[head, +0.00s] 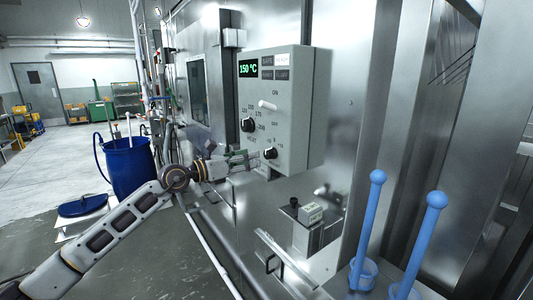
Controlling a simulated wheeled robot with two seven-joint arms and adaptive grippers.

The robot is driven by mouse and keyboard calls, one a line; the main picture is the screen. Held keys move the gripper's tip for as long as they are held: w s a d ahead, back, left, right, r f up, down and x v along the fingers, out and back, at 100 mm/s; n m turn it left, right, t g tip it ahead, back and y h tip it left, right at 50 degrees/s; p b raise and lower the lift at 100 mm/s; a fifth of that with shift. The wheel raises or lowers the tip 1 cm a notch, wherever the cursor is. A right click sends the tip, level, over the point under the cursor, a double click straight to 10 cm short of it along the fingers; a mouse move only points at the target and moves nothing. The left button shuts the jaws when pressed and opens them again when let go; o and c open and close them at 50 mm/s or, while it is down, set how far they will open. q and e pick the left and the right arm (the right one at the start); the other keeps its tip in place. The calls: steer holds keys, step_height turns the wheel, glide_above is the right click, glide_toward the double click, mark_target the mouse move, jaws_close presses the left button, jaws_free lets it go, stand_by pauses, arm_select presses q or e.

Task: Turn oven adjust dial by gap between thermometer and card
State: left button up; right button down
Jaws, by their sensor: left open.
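My right gripper is out of view.
A white switch (268,105) marked ON is on the box. Two blue ball-topped rods (369,218) stand in blue holders at the right. A blue barrel (128,166) and its lid (83,205) are at the left. Pipes run along the wall's foot.

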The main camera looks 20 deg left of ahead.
mark_target(266, 154)
arm_select(q)
steer(key=shift+p+x, duration=0.6)
steer(key=shift+x, duration=1.65)
steer(key=shift+w+d, duration=0.4)
steer(key=shift+w, duration=0.05)
steer(key=shift+p+x, duration=0.3)
steer(key=shift+x, duration=0.55)
steer(key=shift+w+d, duration=0.1)
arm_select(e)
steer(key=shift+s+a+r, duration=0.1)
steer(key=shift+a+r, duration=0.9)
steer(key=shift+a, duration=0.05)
